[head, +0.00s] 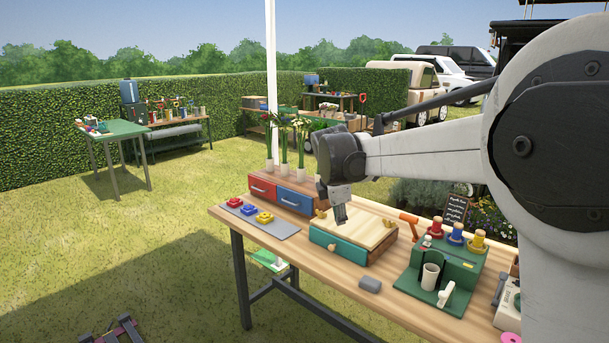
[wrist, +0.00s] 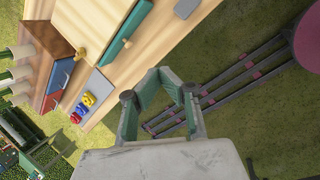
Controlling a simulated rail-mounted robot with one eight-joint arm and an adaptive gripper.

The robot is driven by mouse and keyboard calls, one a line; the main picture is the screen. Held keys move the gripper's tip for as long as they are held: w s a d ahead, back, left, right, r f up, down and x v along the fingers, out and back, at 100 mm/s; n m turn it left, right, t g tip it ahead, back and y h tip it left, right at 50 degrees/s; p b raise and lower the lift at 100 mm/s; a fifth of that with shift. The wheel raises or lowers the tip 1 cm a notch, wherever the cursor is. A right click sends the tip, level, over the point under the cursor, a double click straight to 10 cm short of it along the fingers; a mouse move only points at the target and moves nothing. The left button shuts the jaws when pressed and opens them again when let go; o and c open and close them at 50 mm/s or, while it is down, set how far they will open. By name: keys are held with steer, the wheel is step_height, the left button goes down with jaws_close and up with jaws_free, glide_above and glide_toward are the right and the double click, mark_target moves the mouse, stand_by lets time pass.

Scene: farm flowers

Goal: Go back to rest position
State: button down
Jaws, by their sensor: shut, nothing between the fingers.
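My gripper (head: 341,222) hangs in the air, in front of the wooden box with the teal drawer (head: 337,245) in the head view. In the wrist view my gripper (wrist: 160,72) has its fingertips together with nothing between them. Behind the fingers there is grass, and the table edge lies to their upper left. The teal drawer front also shows at the top of the wrist view (wrist: 128,32).
The wooden table (head: 330,277) holds a red drawer (head: 262,189), a blue drawer (head: 295,200), a grey mat (head: 278,232) with coloured pieces, a grey block (head: 370,285) and a green stand (head: 435,285). Potted plants (head: 284,150) stand at the back. Grass lies left of the table.

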steer(key=s+d+r+m+t, duration=0.1)
steer(key=s+d+r+m, duration=0.15)
steer(key=s, duration=0.45)
steer(key=s+d+r+m+y, duration=0.1)
steer(key=s+d+m, duration=0.1)
steer(key=s+m, duration=0.3)
steer(key=s+d+r+m+t, duration=0.1)
steer(key=s+d+m, duration=0.15)
steer(key=s, duration=0.55)
steer(key=s+d+f+m, duration=0.1)
steer(key=s+f+m, duration=0.1)
steer(key=s, duration=0.4)
steer(key=s+d+f+m, duration=0.1)
steer(key=s+f+m, duration=0.2)
steer(key=s, duration=0.3)
steer(key=s+d+f+m+t, duration=0.1)
steer(key=s+f+m, duration=0.1)
steer(key=s+m, duration=0.3)
steer(key=shift+s+d+f+y, duration=0.25)
steer(key=shift+s+y, duration=0.15)
steer(key=shift+s, duration=0.4)
